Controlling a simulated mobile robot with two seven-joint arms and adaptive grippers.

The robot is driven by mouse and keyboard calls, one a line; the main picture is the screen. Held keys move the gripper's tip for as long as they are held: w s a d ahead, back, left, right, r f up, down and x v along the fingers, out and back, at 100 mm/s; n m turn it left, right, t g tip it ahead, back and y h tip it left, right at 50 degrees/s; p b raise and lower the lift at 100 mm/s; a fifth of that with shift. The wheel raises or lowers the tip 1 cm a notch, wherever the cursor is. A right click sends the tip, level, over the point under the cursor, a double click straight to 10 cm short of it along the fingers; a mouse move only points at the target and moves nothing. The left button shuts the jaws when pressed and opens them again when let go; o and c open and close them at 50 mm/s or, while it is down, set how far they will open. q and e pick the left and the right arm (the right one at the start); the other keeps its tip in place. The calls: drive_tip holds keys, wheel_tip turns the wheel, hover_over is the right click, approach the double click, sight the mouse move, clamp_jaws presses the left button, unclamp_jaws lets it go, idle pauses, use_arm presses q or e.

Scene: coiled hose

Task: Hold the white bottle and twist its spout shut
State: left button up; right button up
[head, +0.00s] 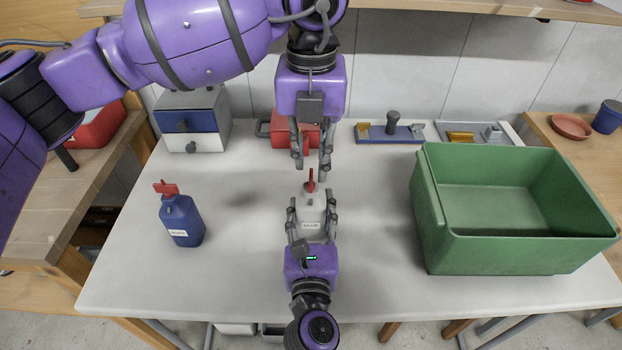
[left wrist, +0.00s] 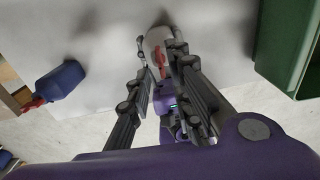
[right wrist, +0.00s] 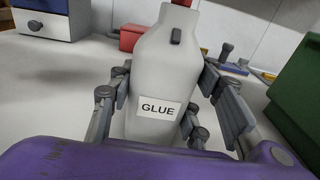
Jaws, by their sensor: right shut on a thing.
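The white bottle (head: 312,212), labelled GLUE in the right wrist view (right wrist: 160,108), stands upright on the table. Its red spout (head: 311,180) is on top; only the base of the spout shows in the right wrist view. My right gripper (head: 312,199) is shut on the white bottle, one finger on each side of its body. My left gripper (head: 312,171) is above the bottle, pointing down, with its fingers apart. In the left wrist view the red spout (left wrist: 160,57) shows between or just beyond these fingers; I cannot tell whether they touch it.
A blue bottle (head: 181,222) with a red spout stands at the left. A green bin (head: 515,252) stands at the right. The table between the bottles is clear.

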sight(311, 176)
use_arm(q)
drive_tip(key=shift+f, duration=1.75)
drive_tip(key=shift+c, duration=0.6)
clamp_jaws()
